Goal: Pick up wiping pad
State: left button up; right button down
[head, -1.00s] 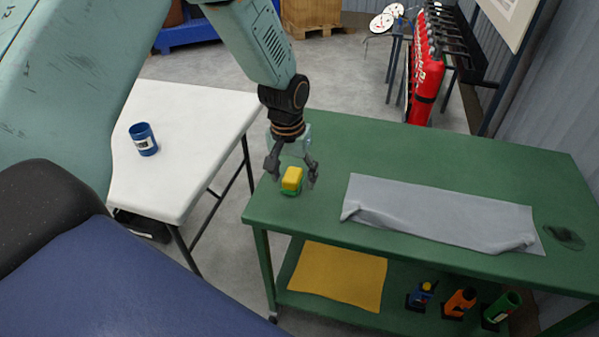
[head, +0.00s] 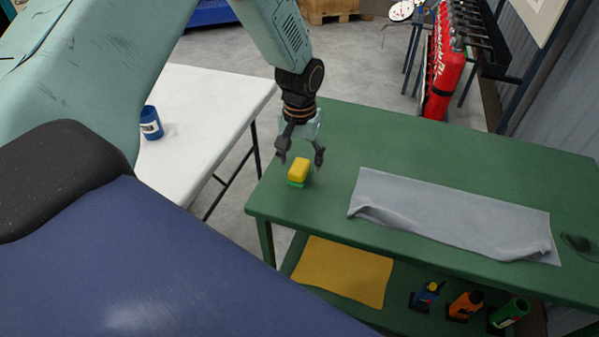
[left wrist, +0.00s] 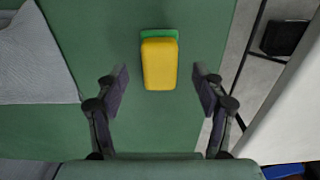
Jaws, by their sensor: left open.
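The wiping pad (head: 299,171) is a small yellow block with a green layer under it. It lies on the green table (head: 400,140) near its left end. My left gripper (head: 300,156) is open and hangs just above and behind the pad in the head view. In the left wrist view the pad (left wrist: 160,63) shows ahead of and between the two open fingers (left wrist: 161,90), with gaps on both sides. Nothing is between the fingers' pads in contact. My right gripper is not in view.
A grey cloth (head: 455,215) lies on the table right of the pad. A white table (head: 200,120) with a blue can (head: 150,123) stands left. The lower shelf holds a yellow cloth (head: 343,270) and several bottles (head: 466,305). A red extinguisher (head: 442,75) stands behind.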

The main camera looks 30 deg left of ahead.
aim_at(301, 162)
pick_arm(q)
jog(key=f, duration=0.3)
jog(key=shift+w+a, duration=0.1)
jog(key=shift+w, duration=0.3)
jog(key=shift+s+r, duration=0.3)
jog(key=shift+r, duration=0.05)
jog(key=shift+c, duration=1.3)
jog(key=shift+w+f, duration=0.2)
jog(key=shift+w, duration=0.05)
jog(key=c, duration=0.4)
jog(key=shift+s+r, duration=0.15)
jog(key=shift+s, duration=0.05)
jog(key=c, duration=0.5)
jog(key=shift+c, duration=0.7)
jog(key=shift+w, duration=0.15)
jog(key=shift+c, duration=0.2)
notch_tip(301, 162, up, 10)
jog(key=shift+p, duration=0.95)
